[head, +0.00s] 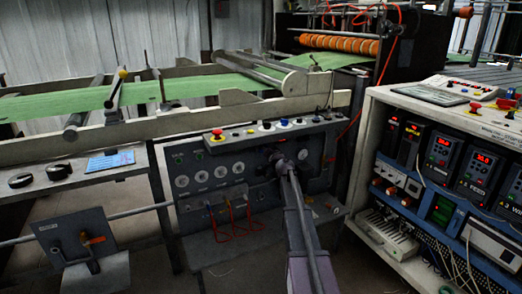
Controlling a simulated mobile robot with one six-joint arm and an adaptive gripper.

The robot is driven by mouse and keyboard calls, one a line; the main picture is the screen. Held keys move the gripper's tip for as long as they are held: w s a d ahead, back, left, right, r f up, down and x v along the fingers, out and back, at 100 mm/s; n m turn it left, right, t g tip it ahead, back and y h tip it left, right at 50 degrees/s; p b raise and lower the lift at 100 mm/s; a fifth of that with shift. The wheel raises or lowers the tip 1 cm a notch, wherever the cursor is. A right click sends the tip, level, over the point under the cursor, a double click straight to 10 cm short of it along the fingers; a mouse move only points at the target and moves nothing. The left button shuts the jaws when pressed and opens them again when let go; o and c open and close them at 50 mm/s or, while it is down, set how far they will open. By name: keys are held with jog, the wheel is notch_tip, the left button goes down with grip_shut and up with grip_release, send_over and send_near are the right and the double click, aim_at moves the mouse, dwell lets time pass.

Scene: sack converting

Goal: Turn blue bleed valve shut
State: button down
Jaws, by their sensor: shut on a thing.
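My gripper (277,158) is at the face of the dark control panel (240,197), right of its round gauges. My arm reaches up to it from the bottom of the head view. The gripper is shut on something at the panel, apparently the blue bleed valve. The valve is hidden behind the gripper and wrist, so its angle cannot be told.
Gauges (201,177) and red-orange hoses (232,220) are left of my gripper. Buttons and a red emergency stop (217,133) line the ledge above. A cabinet with red displays (440,150) stands close on the right. Green sacking (130,92) runs behind.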

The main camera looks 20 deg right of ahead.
jog(key=m, duration=0.4)
jog(key=shift+m, duration=0.3)
jog(key=m, duration=0.4)
dwell(0.3)
jog(key=c, duration=0.7)
grip_release()
jog(key=shift+o, duration=0.2)
jog(key=s, duration=1.2)
jog(key=shift+d, duration=0.25)
jog(key=shift+a, duration=0.1)
